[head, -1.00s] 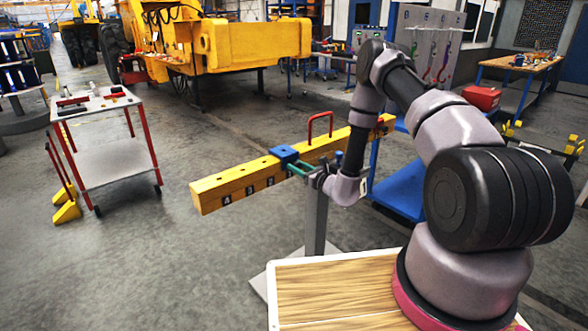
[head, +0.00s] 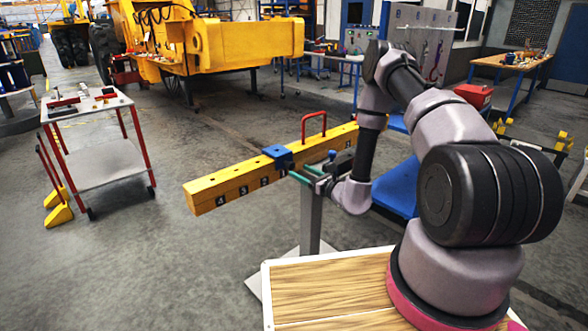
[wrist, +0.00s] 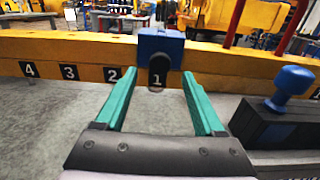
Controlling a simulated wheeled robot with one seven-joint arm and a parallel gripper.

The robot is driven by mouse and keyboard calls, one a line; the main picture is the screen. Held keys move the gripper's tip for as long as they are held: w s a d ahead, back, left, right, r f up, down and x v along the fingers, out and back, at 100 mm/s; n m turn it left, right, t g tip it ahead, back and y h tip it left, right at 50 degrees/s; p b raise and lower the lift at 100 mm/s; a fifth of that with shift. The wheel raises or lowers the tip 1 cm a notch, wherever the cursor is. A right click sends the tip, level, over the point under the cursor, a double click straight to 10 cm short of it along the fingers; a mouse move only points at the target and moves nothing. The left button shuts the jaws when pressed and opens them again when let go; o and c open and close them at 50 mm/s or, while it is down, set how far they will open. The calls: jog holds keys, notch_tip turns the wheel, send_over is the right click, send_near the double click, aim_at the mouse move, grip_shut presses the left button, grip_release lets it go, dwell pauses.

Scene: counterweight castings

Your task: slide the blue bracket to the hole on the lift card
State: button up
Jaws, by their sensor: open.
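The blue bracket (head: 277,153) straddles the yellow beam (head: 230,183), left of the beam's red handle (head: 314,124). In the wrist view, the bracket (wrist: 161,42) sits above a black, round-topped part with a number 1 on it. Labels 2, 3 and 4 run leftward from there along the beam's face. My gripper (wrist: 158,88) is open and empty, its two green fingers pointing at the bracket with a gap before it. In the head view, my gripper (head: 299,173) is on the near side of the beam. I cannot make out a lift card.
A black block with a blue knob (wrist: 292,82) is close to the right of my fingers. A grey post (head: 311,220) stands under the beam. A white cart with red legs (head: 90,108) is at left. Open floor lies between cart and beam.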

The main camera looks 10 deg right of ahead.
jog(key=shift+v, duration=2.3)
jog(key=s+a+r+n+g+y, duration=0.2)
jog(key=a+r+n+g, duration=0.15)
jog(key=r, duration=0.45)
jog(key=s+a+r+n+g+y, duration=0.25)
jog(key=r+n+g, duration=0.2)
jog(key=r, duration=0.25)
jog(key=s+a+r+n+g+y, duration=0.25)
jog(key=r+n, duration=0.25)
jog(key=r, duration=0.3)
jog(key=s+d+r+n+g+h, duration=0.2)
jog(key=s+r+n+h, duration=0.25)
jog(key=s, duration=0.35)
jog(key=s+d+r+n+g+h, duration=0.1)
jog(key=s+r+n+g+h, duration=0.2)
jog(key=s+r+n, duration=0.3)
jog(key=s+d+r+n+t+h, duration=0.1)
jog(key=s+d+r+t+h, duration=0.6)
jog(key=d, duration=0.5)
notch_tip(320, 180, up, 2)
jog(key=shift+s+r+t, duration=0.1)
jog(key=shift+s+t, duration=0.2)
jog(key=shift+t, duration=0.05)
